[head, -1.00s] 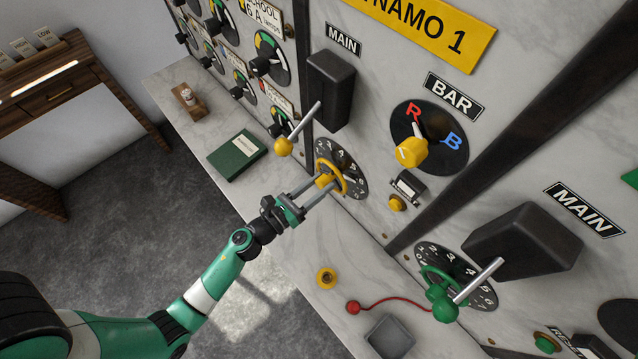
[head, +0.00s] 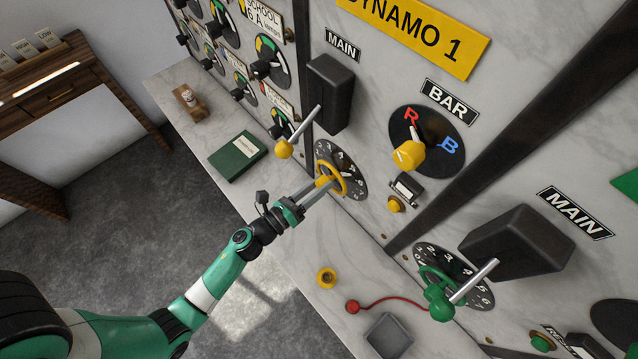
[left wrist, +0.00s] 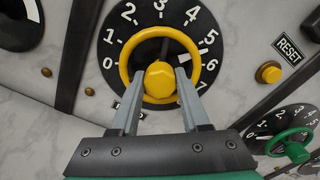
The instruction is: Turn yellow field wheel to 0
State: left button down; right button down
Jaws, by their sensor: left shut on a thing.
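The yellow field wheel (head: 343,178) sits on a black numbered dial (head: 353,175) on the marble panel, below the dynamo 1 main switch. In the left wrist view the wheel's ring (left wrist: 160,32) and yellow hub show in front of the dial (left wrist: 112,62), which is marked from 0 at lower left to 7 at lower right. My left gripper (head: 322,185) is shut on the wheel's hub, with one finger on each side (left wrist: 160,80). My right gripper is not in view.
A main switch handle with a yellow knob (head: 283,149) juts out just above left of the wheel. A green wheel (head: 436,282) and green-knobbed lever stand at lower right. A green book (head: 238,155) and a grey tray (head: 388,335) lie on the marble ledge.

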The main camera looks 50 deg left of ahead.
pick_arm(q)
jog(key=n+p, duration=0.1)
jog(key=n, duration=0.3)
jog(key=shift+r+n, duration=0.1)
jog(key=shift+n, duration=0.2)
jog(key=n+p, duration=0.1)
jog(key=n, duration=0.2)
jog(key=shift+n, duration=0.3)
jog(key=n+p, duration=0.1)
jog(key=n, duration=0.3)
jog(key=shift+n+p, duration=0.3)
jog(key=shift+p, duration=0.05)
jog(key=n+p, duration=0.1)
jog(key=n, duration=0.2)
jog(key=shift+n, duration=0.3)
jog(key=n+p, duration=0.1)
jog(key=n, duration=0.3)
jog(key=shift+n, duration=0.3)
jog(key=n+p, duration=0.1)
jog(key=n, duration=0.2)
jog(key=shift+n, duration=0.3)
jog(key=n+p, duration=0.1)
jog(key=n, duration=0.2)
jog(key=shift+n, duration=0.3)
jog(key=shift+d+f+n+p, duration=0.1)
jog(key=shift+n+p, duration=0.05)
jog(key=shift+n, duration=0.75)
jog(key=shift+f+n+p, duration=0.1)
jog(key=shift+n+p, duration=0.05)
jog(key=shift+n, duration=0.75)
